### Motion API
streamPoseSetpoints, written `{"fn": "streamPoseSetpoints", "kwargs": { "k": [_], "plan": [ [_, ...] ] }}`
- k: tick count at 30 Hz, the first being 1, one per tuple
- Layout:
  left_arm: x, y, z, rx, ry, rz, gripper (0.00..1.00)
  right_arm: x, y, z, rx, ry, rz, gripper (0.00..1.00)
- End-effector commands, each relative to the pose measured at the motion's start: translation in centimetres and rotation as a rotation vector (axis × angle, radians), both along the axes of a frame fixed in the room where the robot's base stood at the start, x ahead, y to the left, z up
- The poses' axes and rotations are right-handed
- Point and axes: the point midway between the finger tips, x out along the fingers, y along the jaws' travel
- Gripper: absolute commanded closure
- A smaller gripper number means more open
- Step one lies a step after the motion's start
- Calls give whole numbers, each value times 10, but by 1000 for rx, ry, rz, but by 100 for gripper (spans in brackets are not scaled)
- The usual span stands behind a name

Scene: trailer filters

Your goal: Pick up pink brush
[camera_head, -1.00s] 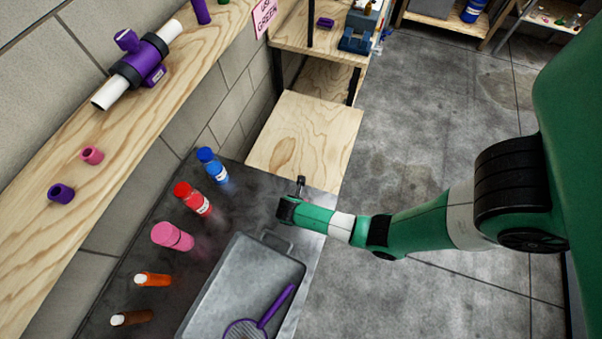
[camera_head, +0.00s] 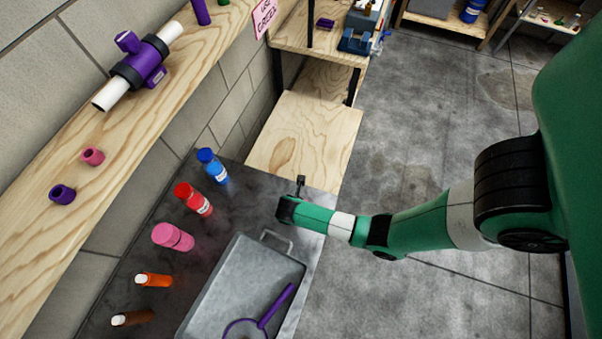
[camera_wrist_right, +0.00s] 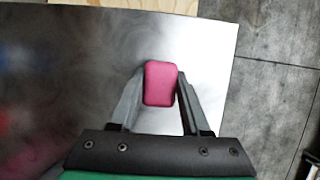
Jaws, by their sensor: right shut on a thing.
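A pink block-shaped object (camera_wrist_right: 160,84), which I take to be the pink brush, sits between the two fingers of my right gripper (camera_wrist_right: 161,80) in the right wrist view. The fingers touch it on both sides and are shut on it. Only its rounded pink end shows; bristles are not visible. In the head view my right arm comes in from the right, with its dark wrist (camera_head: 290,209) over the far right part of the dark table. The brush cannot be made out there. My left gripper is not in view.
A grey metal tray (camera_head: 228,275) with a purple round-headed tool (camera_head: 275,308) lies nearby. Blue (camera_head: 212,166), red (camera_head: 193,198), pink (camera_head: 173,236), orange (camera_head: 154,280) and brown (camera_head: 132,317) bottles line the wall side. A wooden surface (camera_head: 305,140) lies beyond the table.

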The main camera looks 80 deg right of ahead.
Motion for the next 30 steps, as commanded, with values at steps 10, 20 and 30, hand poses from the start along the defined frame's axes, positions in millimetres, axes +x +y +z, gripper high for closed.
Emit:
{"fn": "streamPoseSetpoints", "kwargs": {
  "k": [10, 20, 30],
  "plan": [
    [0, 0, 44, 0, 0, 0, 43, -40, 10, 80, 0, -3, 1, 100],
    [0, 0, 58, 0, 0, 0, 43, -119, 29, 118, -1, 2, 2, 100],
    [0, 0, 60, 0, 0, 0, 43, -136, 33, 124, 0, 0, -1, 100]
  ]
}}
